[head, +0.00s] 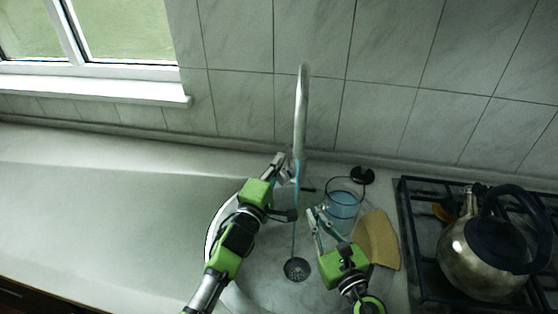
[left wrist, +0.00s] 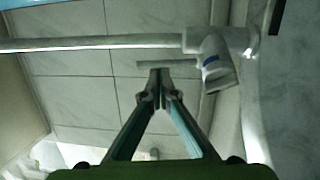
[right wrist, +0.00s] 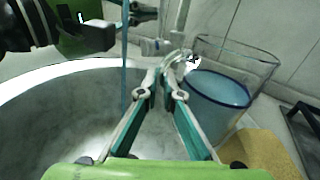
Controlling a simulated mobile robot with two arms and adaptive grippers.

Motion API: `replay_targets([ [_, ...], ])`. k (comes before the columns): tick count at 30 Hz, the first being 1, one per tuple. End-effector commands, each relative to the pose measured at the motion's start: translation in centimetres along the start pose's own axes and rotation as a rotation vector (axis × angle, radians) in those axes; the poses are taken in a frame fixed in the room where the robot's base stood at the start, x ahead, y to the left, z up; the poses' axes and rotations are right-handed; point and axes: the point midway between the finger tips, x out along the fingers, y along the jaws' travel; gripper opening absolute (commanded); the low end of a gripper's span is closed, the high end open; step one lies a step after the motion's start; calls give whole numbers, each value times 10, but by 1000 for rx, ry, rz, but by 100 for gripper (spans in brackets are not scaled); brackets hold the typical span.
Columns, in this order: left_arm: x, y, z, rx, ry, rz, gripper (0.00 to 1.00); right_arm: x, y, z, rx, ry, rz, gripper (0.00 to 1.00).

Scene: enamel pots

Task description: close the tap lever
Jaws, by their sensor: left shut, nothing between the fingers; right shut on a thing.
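The tall metal tap (head: 301,110) stands at the back of the round sink (head: 262,285). A thin blue stream of water (head: 293,235) runs down to the drain. In the left wrist view the tap's body (left wrist: 222,68) has a blue mark, and a thin bar that looks like the lever (left wrist: 185,67) sticks out from it. My left gripper (head: 279,168) is shut and empty beside the tap; its tips (left wrist: 160,76) overlap the bar in view, contact unclear. My right gripper (head: 316,214) is shut on the clear glass (head: 342,209), which holds blue water; the glass also shows in the right wrist view (right wrist: 215,98).
A tan sponge-like piece (head: 377,240) lies right of the sink. A small black round object (head: 363,175) is behind the glass. A metal kettle (head: 480,255) stands on the black hob (head: 412,215) at right. The counter (head: 100,215) at left is clear.

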Motion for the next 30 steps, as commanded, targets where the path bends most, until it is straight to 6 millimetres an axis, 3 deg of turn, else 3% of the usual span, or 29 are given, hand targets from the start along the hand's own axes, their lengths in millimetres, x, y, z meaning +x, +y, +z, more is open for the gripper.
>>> replay_targets([
  [11,1,2,1,1,0,-2,0,1,-1,7,-5,-9,-2,0],
  [21,15,10,10,39,1,-92,0,1,-5,46,-5,-9,-2,0],
  [30,17,5,11,55,-1,-128,0,1,-6,53,-5,-8,-2,0],
])
